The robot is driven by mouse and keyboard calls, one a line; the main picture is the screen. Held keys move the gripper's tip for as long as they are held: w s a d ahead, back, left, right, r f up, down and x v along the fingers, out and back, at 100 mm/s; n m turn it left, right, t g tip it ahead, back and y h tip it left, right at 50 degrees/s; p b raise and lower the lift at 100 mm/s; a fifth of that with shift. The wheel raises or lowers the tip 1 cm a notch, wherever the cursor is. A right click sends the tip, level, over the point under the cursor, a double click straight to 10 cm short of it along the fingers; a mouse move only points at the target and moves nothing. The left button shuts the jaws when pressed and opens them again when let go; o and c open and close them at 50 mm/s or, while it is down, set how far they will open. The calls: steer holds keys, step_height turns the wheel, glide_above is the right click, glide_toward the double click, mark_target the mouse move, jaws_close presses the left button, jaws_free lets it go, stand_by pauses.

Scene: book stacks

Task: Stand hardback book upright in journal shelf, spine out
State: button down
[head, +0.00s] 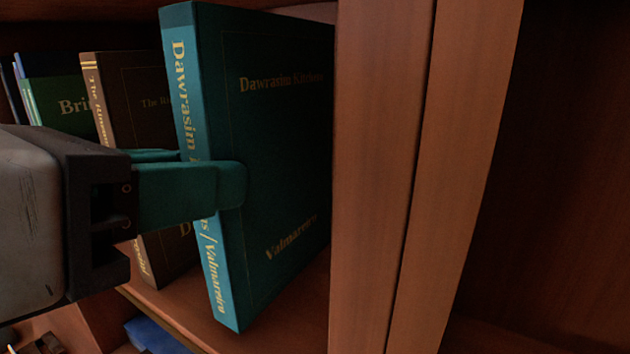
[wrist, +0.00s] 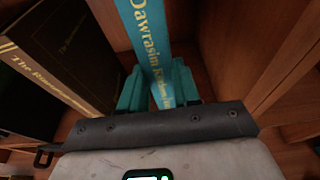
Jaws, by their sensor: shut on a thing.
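The teal hardback book (head: 280,135) stands nearly upright in the shelf bay, with its lettered spine facing out toward my gripper and its cover facing right. My gripper (head: 207,175) is shut on it, one finger on each cover, at about mid-height of the spine. In the wrist view the spine of the book (wrist: 147,35) rises between the two teal fingers (wrist: 158,88). The journal shelf's board (head: 190,312) is under the book. I cannot tell whether the book's bottom edge rests on it. The book's far edge is hidden behind the upright panel.
A brown book (head: 140,105) stands to the left, also in the wrist view (wrist: 60,50), with a green book (head: 60,100) beyond it. A wooden upright panel (head: 385,170) bounds the bay on the right. A blue thing (head: 155,335) shows below the shelf board.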

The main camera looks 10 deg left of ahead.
steer(key=shift+f, duration=0.75)
steer(key=shift+f, duration=0.15)
steer(key=c, duration=0.8)
jaws_free()
steer(key=b+v, duration=0.2)
steer(key=v, duration=1)
steer(key=shift+a, duration=0.1)
